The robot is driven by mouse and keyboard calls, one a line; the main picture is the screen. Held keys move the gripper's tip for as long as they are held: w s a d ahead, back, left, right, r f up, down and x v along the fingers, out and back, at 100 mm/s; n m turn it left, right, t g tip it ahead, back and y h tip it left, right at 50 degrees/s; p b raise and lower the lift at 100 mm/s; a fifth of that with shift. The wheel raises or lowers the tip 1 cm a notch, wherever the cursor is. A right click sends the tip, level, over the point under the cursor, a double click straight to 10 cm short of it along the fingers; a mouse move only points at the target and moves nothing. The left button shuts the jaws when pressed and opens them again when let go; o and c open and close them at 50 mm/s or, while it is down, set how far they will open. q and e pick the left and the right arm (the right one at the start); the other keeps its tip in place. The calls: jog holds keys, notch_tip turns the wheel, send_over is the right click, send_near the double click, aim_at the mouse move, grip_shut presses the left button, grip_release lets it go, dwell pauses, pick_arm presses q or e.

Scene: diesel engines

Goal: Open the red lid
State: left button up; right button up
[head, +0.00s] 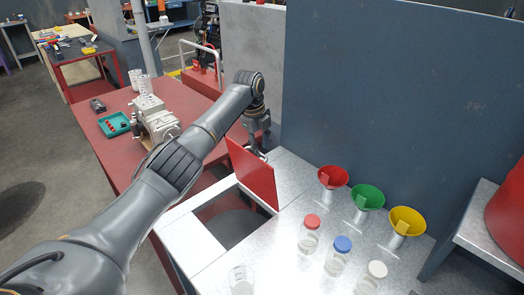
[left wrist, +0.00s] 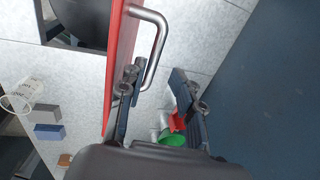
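The red lid (head: 252,175) stands raised, roughly upright, along the far right edge of a square opening (head: 225,222) in the metal counter. In the left wrist view the lid (left wrist: 120,62) shows nearly edge-on, with a bent metal handle (left wrist: 158,42) on its outer face. My left gripper (head: 263,150) is behind the lid in the head view, partly hidden by it. In the left wrist view its fingers (left wrist: 158,98) are spread apart. One finger is beside the lid at the handle's end; whether it touches is unclear. My right gripper is not in view.
Red (head: 333,177), green (head: 367,197) and yellow (head: 407,220) funnels stand along the blue-grey wall (head: 400,100). Jars with red, blue and white lids (head: 310,230) stand in front. A clear beaker (head: 241,280) is near the opening. A red workbench (head: 110,150) lies behind my arm.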

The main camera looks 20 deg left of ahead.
pick_arm(q)
notch_tip(320, 180, up, 9)
jog(key=s, duration=0.1)
jog(key=shift+s+a, duration=0.3)
jog(key=shift+a, duration=0.1)
